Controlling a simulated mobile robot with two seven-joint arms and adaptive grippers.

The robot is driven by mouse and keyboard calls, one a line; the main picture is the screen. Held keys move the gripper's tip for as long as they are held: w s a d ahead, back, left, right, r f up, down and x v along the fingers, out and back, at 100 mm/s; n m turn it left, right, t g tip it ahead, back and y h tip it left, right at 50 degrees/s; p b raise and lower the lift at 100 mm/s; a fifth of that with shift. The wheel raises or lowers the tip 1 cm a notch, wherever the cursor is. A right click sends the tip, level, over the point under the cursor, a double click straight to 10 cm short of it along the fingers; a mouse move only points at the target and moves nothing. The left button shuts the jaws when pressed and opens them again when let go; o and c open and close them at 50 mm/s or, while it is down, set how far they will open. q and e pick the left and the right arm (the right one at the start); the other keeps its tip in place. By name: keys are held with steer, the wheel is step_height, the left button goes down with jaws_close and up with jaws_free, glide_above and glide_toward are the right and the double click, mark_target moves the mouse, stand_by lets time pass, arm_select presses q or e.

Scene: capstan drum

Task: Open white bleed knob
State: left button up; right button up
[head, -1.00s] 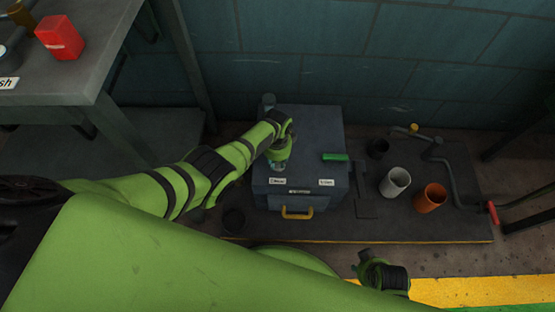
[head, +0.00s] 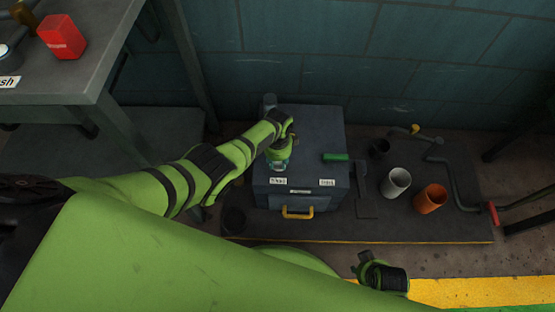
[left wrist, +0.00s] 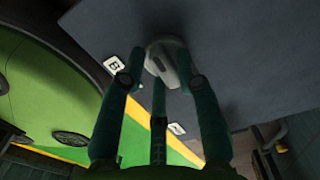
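The white bleed knob (left wrist: 165,62) shows pale grey in the left wrist view, on the dark top of a grey box (head: 318,130). My left gripper (left wrist: 160,65) is over it with its fingers spread, one tip by the knob's left edge and one across its right edge. A third finger stands below it. Whether any finger touches the knob I cannot tell. In the head view my left gripper (head: 279,160) is over the box's left part and hides the knob.
A green handle (head: 336,157) lies at the box's right edge, and a yellow handle (head: 298,213) is on its front. White (head: 396,181) and orange (head: 430,198) cups and a red-handled crank (head: 493,212) are to the right. A table with a red block (head: 61,37) is at left.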

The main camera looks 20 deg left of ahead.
steer(key=shift+w, duration=0.1)
arm_select(q)
steer(key=shift+w+r, duration=0.1)
steer(key=shift+r, duration=0.5)
step_height(320, 180, up, 11)
stand_by(0.4)
steer(key=shift+f, duration=0.1)
